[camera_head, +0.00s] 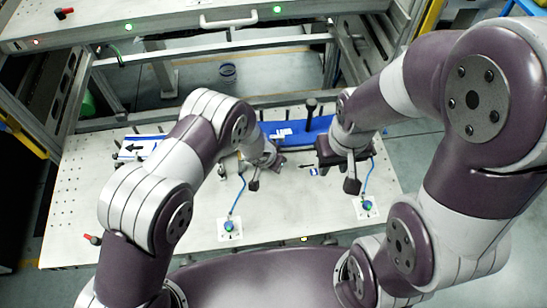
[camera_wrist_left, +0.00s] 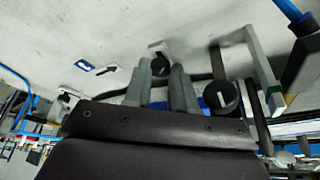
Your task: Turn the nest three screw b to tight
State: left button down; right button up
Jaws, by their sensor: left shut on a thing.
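In the left wrist view, a black round screw knob (camera_wrist_left: 160,67) sits between the tips of my left gripper (camera_wrist_left: 161,70), which is shut on it. A second black knob (camera_wrist_left: 222,96) with a white line on its face stands to the right of the fingers. No label in view tells which screw is nest three screw b. In the head view, my left gripper (camera_head: 276,163) is small and partly hidden by its own wrist, near the blue magazine (camera_head: 300,131). My right gripper (camera_head: 322,166) is to its right; its finger gap does not show clearly.
A black knob (camera_head: 311,105) stands up at the back of the magazine. Two cabled round devices (camera_head: 229,227) (camera_head: 367,206) sit near the front. The table's front middle is clear.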

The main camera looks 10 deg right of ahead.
dwell(0.3)
pick_arm(q)
jog(key=c, duration=0.9)
grip_release()
jog(key=shift+c, duration=0.2)
